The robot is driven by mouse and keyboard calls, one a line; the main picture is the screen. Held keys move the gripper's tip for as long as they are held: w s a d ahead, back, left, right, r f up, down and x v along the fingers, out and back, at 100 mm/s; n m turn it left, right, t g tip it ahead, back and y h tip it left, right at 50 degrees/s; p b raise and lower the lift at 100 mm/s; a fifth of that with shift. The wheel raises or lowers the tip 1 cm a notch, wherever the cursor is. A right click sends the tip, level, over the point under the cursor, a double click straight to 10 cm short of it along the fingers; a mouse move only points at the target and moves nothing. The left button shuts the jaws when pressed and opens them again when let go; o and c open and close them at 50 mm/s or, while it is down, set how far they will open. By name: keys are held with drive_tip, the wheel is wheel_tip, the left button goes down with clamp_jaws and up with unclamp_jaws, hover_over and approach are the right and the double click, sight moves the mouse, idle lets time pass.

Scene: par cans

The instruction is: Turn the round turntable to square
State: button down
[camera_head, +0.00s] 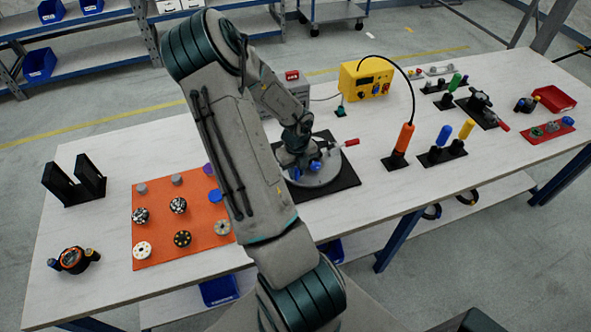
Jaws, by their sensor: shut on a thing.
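The round turntable (326,180) is a grey disc on a black square base plate (347,183), near the middle of the table. A red-tipped lever (350,142) sticks out at its back right. My gripper (306,172) is down at the turntable's top, shut on a part of it. Small blue parts show at the grip, but my own arm and wrist hide most of it. I cannot make out the exact part held or the turntable's angle marks.
An orange mat (148,222) with several round pieces lies to the left. A yellow box (366,79) with a black cable stands behind. An orange-handled tool (403,138) and blue and yellow handles (443,136) stand to the right. Bare table (350,218) lies in front.

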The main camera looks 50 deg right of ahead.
drive_tip(key=shift+d, duration=0.1)
drive_tip(key=c, duration=1.3)
unclamp_jaws()
wheel_tip(320, 180, up, 14)
drive_tip(key=shift+p, duration=0.4)
drive_tip(key=shift+f, duration=0.1)
drive_tip(key=w+a+r+n+t+y, duration=0.1)
drive_tip(key=a+r+n, duration=0.3)
drive_tip(key=a+n, duration=0.5)
drive_tip(key=w+a+r+n+t+y, duration=0.1)
drive_tip(key=a+r+n, duration=0.3)
drive_tip(key=a+n, duration=0.5)
drive_tip(key=s+a+r+n+t+h, duration=0.1)
drive_tip(key=s+a+r+n, duration=0.3)
drive_tip(key=n, duration=0.6)
drive_tip(key=s+a+r+n+h, duration=0.1)
drive_tip(key=s+a+r+n, duration=0.3)
drive_tip(key=a+n, duration=0.4)
drive_tip(key=s+n, duration=0.1)
drive_tip(key=n, duration=0.2)
drive_tip(key=shift+s+a+r+t, duration=0.15)
drive_tip(key=shift+r+t, duration=0.05)
drive_tip(key=shift+t, duration=0.2)
